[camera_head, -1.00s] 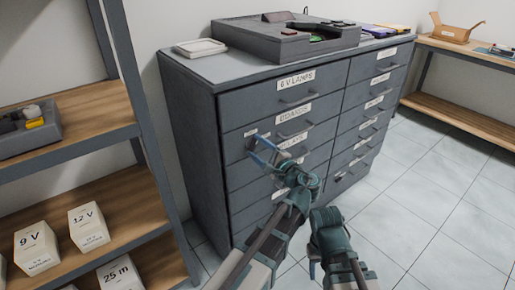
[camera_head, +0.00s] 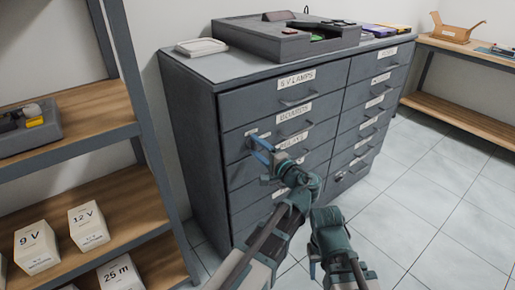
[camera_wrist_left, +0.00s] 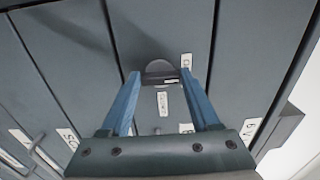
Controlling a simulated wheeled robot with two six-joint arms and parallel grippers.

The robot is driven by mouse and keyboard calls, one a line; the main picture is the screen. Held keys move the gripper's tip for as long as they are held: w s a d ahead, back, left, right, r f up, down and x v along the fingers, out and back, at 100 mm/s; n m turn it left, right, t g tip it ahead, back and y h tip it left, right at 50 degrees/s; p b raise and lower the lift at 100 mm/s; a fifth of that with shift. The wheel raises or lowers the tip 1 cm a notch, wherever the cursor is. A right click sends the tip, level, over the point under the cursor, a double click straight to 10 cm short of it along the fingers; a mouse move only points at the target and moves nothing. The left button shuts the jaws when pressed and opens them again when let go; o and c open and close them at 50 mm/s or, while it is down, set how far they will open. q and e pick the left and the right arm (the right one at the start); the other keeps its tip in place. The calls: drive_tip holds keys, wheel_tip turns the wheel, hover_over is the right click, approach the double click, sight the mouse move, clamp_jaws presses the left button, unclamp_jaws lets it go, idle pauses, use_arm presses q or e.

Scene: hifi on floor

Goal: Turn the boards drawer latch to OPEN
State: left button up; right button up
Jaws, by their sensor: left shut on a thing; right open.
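The boards drawer (camera_head: 310,121) is in the left column of the grey cabinet, second from the top, with a white BOARDS label. My left gripper (camera_head: 259,147) is at the drawer's lower left edge. In the left wrist view its blue fingers (camera_wrist_left: 159,80) are shut on the dark, rounded latch (camera_wrist_left: 158,67), one finger on each side. A small white plate sits beside the latch, its lettering too small to read. In the head view the fingers mostly hide the latch. My right gripper (camera_head: 313,266) is open and empty, low in front of the cabinet.
The grey cabinet (camera_head: 190,130) has two columns of drawers with protruding bar handles. A shelf with white boxes (camera_head: 88,225) is at the left. The floor at right is clear.

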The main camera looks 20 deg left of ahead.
use_arm(q)
drive_tip(key=o, duration=1.4)
drive_tip(key=shift+c, duration=0.2)
drive_tip(key=shift+s+d, duration=0.1)
use_arm(e)
drive_tip(key=shift+d, duration=0.1)
